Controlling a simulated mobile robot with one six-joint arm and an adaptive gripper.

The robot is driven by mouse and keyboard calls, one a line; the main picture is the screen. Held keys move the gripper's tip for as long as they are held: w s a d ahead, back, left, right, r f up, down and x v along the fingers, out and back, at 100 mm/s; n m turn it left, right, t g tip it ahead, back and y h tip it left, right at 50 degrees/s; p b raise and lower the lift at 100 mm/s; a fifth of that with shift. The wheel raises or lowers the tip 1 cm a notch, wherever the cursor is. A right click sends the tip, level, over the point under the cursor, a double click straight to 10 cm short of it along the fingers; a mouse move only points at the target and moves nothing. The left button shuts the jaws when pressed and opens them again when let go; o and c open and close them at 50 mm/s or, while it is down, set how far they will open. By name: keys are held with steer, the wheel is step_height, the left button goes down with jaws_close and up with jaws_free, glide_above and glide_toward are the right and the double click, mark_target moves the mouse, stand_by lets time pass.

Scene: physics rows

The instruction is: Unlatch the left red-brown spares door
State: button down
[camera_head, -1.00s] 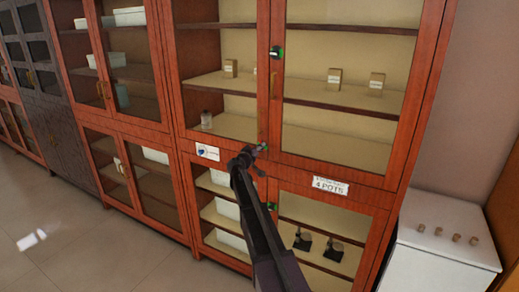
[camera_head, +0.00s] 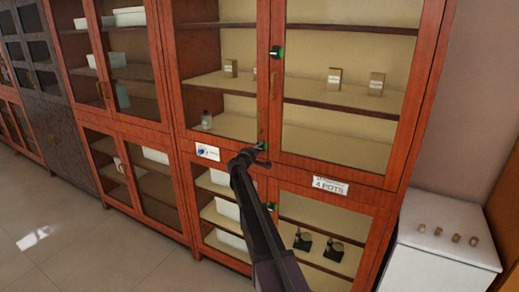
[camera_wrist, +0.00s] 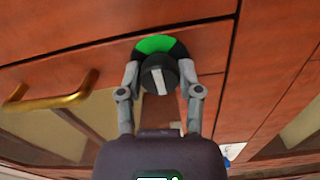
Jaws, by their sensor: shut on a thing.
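The red-brown cabinet has glazed doors, with an upper left door (camera_head: 173,75) and an upper right door (camera_head: 399,155). My gripper (camera_head: 262,147) is at the rail between the upper and lower doors, near their middle. In the wrist view, my gripper (camera_wrist: 160,72) is shut on a round black latch knob (camera_wrist: 160,78) with a pale bar, one finger on each side. A green sector (camera_wrist: 155,44) shows on the dark disc behind the knob. In the head view, the gripper mostly hides this knob.
Other green-and-black latches sit above (camera_head: 276,52) and below (camera_head: 271,208). A brass handle (camera_wrist: 50,100) is left of the gripper in the wrist view. A "4 POTS" label (camera_head: 330,186) is at right. A white unit (camera_head: 440,245) stands right of the cabinet. Floor is clear at left.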

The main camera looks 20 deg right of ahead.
steer(key=shift+w, duration=0.15)
steer(key=shift+c, duration=1.3)
jaws_free()
steer(key=shift+v, duration=0.9)
steer(key=v, duration=1)
steer(key=shift+a, duration=0.1)
